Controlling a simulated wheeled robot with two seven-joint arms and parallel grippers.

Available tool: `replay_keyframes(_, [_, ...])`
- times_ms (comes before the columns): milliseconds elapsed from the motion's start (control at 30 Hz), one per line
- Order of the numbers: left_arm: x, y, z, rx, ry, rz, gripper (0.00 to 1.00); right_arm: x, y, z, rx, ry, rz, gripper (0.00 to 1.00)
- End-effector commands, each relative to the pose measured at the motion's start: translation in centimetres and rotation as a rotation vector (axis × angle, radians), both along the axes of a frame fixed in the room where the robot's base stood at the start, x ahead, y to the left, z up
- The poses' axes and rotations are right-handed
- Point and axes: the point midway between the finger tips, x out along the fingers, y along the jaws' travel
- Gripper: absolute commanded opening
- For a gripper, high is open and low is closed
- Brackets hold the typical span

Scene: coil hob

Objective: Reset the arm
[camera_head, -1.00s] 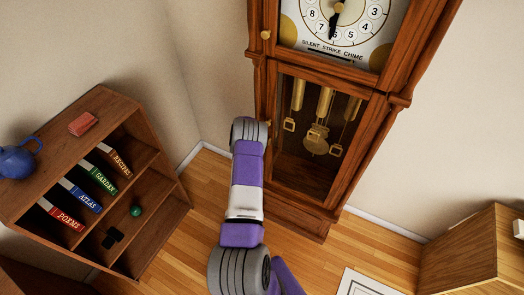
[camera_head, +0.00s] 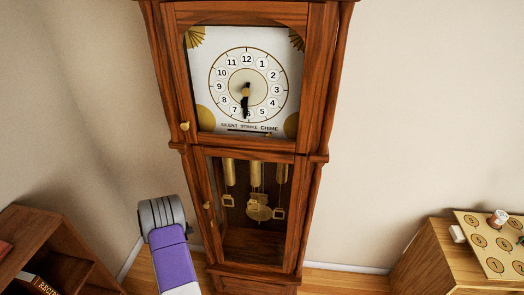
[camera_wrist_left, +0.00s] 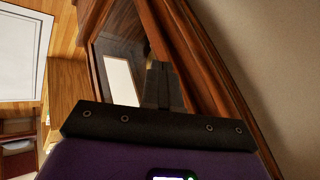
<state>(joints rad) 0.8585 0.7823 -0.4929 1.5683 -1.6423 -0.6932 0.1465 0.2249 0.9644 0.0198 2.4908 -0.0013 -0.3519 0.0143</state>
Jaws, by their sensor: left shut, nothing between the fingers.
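My left arm (camera_head: 167,245), purple and white with a grey ribbed joint, rises from the bottom edge left of the clock in the head view. Its gripper does not show clearly there. In the left wrist view the left gripper (camera_wrist_left: 162,88) has its dark fingers together with nothing between them. Beyond the fingers are brown wooden framing (camera_wrist_left: 185,55) and a dark pane. I cannot tell whether the fingers touch the wood. My right gripper is in neither view.
A tall wooden clock (camera_head: 318,90) stands against the wall, its glazed lower door (camera_head: 252,200) looking shut over the pendulum and weights. A bookshelf (camera_head: 35,225) is at lower left. A wooden cabinet (camera_head: 430,262) with a numbered board (camera_head: 485,228) is at right.

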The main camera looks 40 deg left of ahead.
Motion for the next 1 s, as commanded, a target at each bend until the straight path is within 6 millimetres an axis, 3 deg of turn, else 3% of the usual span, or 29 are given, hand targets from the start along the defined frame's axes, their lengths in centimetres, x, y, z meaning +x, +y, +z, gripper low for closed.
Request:
replay_keyframes(167, [0.6, -0.7, -0.5, -0.014, -0.007, 0.006, 0.00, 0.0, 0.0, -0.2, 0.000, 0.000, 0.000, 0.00])
replay_keyframes(267, [2.4, -3.0, -1.9, -0.063, -0.033, 0.036, 0.00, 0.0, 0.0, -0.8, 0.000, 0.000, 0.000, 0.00])
replay_keyframes(367, [5.2, -7.3, -4.2, -0.153, -0.066, 0.096, 0.00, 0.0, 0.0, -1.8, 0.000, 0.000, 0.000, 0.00])
replay_keyframes(500, [8.3, -15.4, -7.8, -0.312, -0.073, 0.207, 0.00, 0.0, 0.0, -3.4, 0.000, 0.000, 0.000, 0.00])
replay_keyframes(667, [9.4, -25.2, -11.4, -0.482, -0.004, 0.334, 0.00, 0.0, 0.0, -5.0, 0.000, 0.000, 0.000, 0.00])
replay_keyframes(867, [6.7, -37.6, -14.9, -0.645, 0.181, 0.479, 0.00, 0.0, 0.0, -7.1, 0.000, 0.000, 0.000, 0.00])
replay_keyframes(1000, [2.2, -45.3, -16.3, -0.706, 0.357, 0.566, 0.00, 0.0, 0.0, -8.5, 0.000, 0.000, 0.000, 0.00])
